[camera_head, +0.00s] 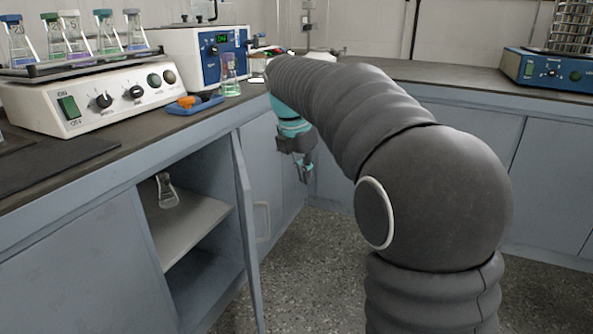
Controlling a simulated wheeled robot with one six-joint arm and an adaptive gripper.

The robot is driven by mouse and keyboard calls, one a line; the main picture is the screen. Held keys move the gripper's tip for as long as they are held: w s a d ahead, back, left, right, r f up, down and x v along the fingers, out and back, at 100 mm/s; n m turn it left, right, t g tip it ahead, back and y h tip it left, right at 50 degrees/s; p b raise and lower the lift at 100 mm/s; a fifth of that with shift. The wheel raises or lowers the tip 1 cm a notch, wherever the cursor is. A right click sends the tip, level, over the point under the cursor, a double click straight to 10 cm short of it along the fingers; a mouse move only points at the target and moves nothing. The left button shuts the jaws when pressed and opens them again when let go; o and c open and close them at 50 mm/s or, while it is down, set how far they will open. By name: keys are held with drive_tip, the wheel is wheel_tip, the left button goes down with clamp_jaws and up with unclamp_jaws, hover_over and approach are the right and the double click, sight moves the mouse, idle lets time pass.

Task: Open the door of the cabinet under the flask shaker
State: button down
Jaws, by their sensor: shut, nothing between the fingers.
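The flask shaker (95,103) is a white box with a green switch and dark knobs, standing on the left bench. Several flasks stand on its platform. The cabinet below it (196,228) is open, and its shelf and dark inside show. Its grey door (246,232) stands swung out from the front, seen almost edge-on. A pale handle (262,221) shows just right of the door's edge; I cannot tell whether it belongs to this door. My gripper (304,176) is shut and empty, pointing down, right of the door and apart from it.
A clear flask (167,194) stands on the cabinet shelf. On the bench are a blue tray (195,106) with an orange-handled tool and a blue-and-white device (208,52). Another bench (455,81) runs along the back right. The speckled floor (318,270) between is clear.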

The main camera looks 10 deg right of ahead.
drive_tip(key=shift+w+d, duration=0.4)
drive_tip(key=shift+d, duration=0.25)
drive_tip(key=shift+a, duration=0.1)
idle(1.1)
